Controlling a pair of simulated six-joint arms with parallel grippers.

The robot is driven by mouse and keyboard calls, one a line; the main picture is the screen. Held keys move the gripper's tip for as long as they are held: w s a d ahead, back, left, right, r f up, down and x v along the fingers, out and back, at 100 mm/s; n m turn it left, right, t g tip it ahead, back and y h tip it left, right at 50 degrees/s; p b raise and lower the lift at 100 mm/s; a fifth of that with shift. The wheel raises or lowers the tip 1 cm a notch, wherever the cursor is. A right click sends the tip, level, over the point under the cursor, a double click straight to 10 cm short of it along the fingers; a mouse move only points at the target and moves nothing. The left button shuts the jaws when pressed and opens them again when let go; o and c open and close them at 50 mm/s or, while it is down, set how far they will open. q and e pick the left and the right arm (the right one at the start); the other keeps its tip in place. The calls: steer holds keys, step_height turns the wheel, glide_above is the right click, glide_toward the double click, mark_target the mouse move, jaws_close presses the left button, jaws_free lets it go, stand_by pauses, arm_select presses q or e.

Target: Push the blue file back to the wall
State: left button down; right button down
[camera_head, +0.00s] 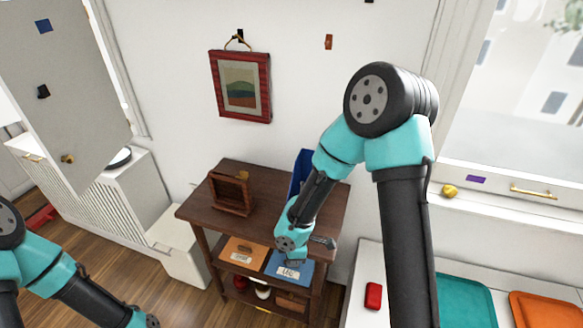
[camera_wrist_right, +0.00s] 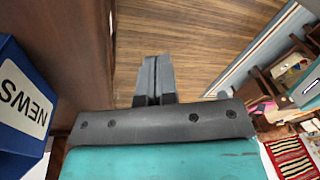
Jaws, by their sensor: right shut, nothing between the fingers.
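A blue file (camera_head: 301,168) stands upright on the brown wooden table (camera_head: 268,227), near the wall at the back right. My right forearm hides much of it. In the right wrist view, a blue holder with a white NEWS label (camera_wrist_right: 22,98) is at the left edge, beside my gripper's base and apart from the fingers. My right gripper (camera_head: 322,242) is over the table's front right, nearer the front than the file. Its fingers are together and empty in the wrist view (camera_wrist_right: 154,70). My left arm is at the lower left; its fingers are outside the picture.
A dark wooden frame-like box (camera_head: 231,193) stands on the table's left part. The lower shelf holds an orange thing (camera_head: 242,252) and a labelled blue thing (camera_head: 289,268). A red picture (camera_head: 240,87) hangs on the wall. A white counter with trays is at right.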

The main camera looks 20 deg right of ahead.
steer(key=w+r+n+t+h, duration=0.2)
steer(key=w+r+n, duration=0.1)
steer(key=r, duration=0.5)
steer(key=w+r+n+t+h, duration=0.3)
steer(key=w+r+n, duration=0.1)
steer(key=r, duration=0.5)
steer(key=w+r+n+t+h, duration=0.2)
steer(key=w+r+n+t, duration=0.1)
steer(key=r+n, duration=0.3)
step_height(320, 180, up, 3)
steer(key=shift+w+f+h, duration=0.1)
steer(key=shift+w+h, duration=0.2)
steer(key=shift+w, duration=0.3)
steer(key=x, duration=1)
steer(key=shift+s+f, duration=0.1)
steer(key=w+d, duration=0.2)
steer(key=shift+w+d, duration=0.1)
steer(key=shift+w, duration=0.2)
steer(key=shift+w+d, duration=0.25)
steer(key=shift+w, duration=0.05)
